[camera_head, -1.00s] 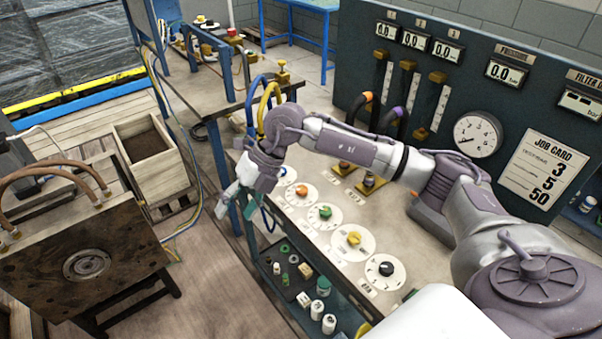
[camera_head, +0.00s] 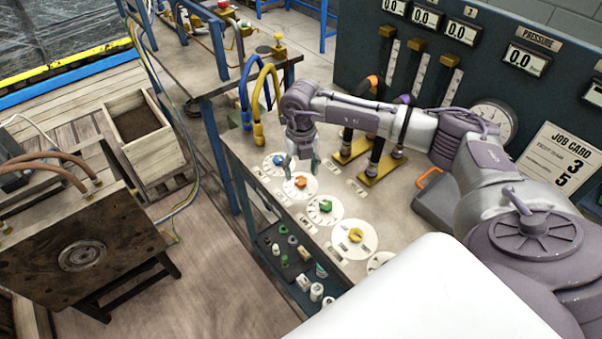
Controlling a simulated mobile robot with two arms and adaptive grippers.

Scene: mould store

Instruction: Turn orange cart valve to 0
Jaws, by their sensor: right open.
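The orange valve (camera_head: 301,182) is a small orange knob on a round white dial plate on the cart top (camera_head: 238,147). It is in the row of dials, between the blue valve (camera_head: 279,159) and the green valve (camera_head: 326,206). My right gripper (camera_head: 302,172) points down at the orange valve, with its fingers open and close around or just above the knob; I cannot tell whether they touch it. The dial's markings are too small to read. My left gripper is not in view.
A yellow valve (camera_head: 356,235) follows in the row. Blue and yellow hoses (camera_head: 258,110) rise behind the blue dial. A dark panel with a job card (camera_head: 556,165) stands behind.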

